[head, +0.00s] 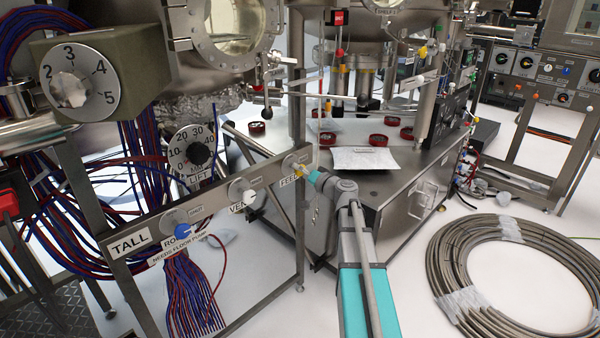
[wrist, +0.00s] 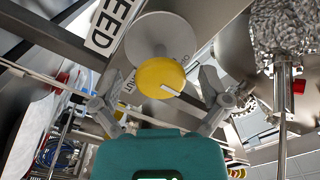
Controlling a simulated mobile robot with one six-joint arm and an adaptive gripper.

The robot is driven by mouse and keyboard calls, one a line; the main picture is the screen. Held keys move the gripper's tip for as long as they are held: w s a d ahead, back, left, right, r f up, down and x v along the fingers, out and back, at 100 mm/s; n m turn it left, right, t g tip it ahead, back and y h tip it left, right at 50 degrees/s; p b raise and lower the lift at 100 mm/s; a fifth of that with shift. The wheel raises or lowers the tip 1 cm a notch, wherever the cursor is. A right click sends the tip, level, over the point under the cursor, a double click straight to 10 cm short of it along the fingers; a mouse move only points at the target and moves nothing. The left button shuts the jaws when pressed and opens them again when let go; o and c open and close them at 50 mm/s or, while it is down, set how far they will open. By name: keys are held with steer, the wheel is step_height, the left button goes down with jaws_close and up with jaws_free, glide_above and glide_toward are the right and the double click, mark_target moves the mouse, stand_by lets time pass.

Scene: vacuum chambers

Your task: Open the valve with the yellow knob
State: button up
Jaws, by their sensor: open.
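The yellow knob (wrist: 160,77) is round with a pale line on its face and sits in front of a grey disc (wrist: 158,38) on the panel marked FEED. In the head view the knob (head: 299,172) is small and partly hidden by my gripper (head: 311,177), which is at the FEED end of the panel. In the wrist view my gripper (wrist: 161,92) is open, with one finger on the left of the knob and one on the right. Gaps show between the fingers and the knob's sides. I cannot tell whether the fingertips reach past its front face.
The same panel carries a blue knob (head: 188,236) and a white VENT knob (head: 247,193). A steel box (head: 400,190) stands behind my arm. Red and blue cables (head: 190,295) hang at the lower left. A coiled hose (head: 450,265) lies on the floor at right.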

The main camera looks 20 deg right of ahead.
steer(key=v, duration=1.2)
stand_by(0.5)
steer(key=s+a+f+n+g+y, duration=0.15)
steer(key=a+f+g, duration=0.3)
steer(key=a, duration=0.45)
steer(key=a+f+n+g, duration=0.3)
steer(key=a+f+g, duration=0.15)
steer(key=a, duration=0.45)
steer(key=s+a+f+n+g+h, duration=0.2)
steer(key=s+a+f+g+h, duration=0.65)
steer(key=s, duration=0.45)
step_height(320, 180, up, 29)
steer(key=p, duration=3)
steer(key=shift+a+y, duration=0.4)
steer(key=shift+w+r+t, duration=0.1)
steer(key=shift+t, duration=0.15)
